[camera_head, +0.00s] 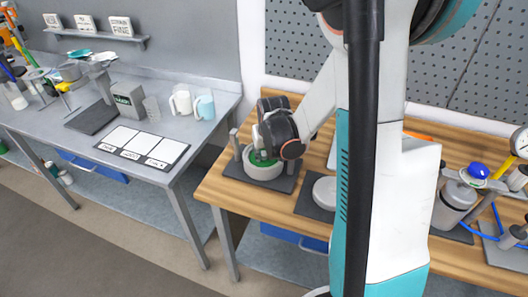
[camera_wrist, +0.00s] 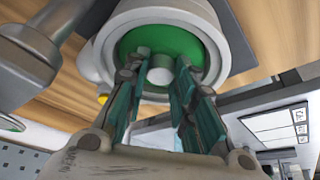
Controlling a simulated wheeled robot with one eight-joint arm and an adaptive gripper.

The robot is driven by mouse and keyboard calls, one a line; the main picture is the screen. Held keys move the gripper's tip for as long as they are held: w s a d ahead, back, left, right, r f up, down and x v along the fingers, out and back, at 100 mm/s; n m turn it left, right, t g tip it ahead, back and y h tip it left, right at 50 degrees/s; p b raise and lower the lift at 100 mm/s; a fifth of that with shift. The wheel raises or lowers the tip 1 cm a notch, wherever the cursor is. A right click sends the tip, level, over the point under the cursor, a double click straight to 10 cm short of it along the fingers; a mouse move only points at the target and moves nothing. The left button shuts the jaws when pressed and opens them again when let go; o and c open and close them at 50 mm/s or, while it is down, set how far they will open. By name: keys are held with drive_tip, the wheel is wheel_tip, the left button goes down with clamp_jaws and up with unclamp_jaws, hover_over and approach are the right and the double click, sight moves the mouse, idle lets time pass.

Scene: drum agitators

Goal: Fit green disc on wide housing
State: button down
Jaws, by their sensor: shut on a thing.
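The wide housing (camera_head: 264,172) is a pale grey round body on a dark mat on the wooden bench. The green disc (camera_head: 257,161) shows as a green sliver at its top, under my gripper (camera_head: 262,150). In the wrist view the green disc (camera_wrist: 150,38) lies inside the round rim of the housing (camera_wrist: 208,28). My gripper (camera_wrist: 160,75) is shut on the pale centre knob of the disc. I cannot tell how deep the disc sits or whether it rests fully level.
Upright grey posts (camera_head: 234,140) stand at the mat's back left, close to my gripper. A pale round lid (camera_head: 325,192) lies on a second mat to the right. A grey canister (camera_head: 455,203) stands farther right. A metal table (camera_head: 200,135) stands to the left.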

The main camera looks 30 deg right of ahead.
drive_tip(key=shift+f+b, duration=0.15)
drive_tip(key=shift+b, duration=0.15)
idle(0.4)
drive_tip(key=c, duration=1.2)
unclamp_jaws()
drive_tip(key=shift+c, duration=0.2)
drive_tip(key=v, duration=1.2)
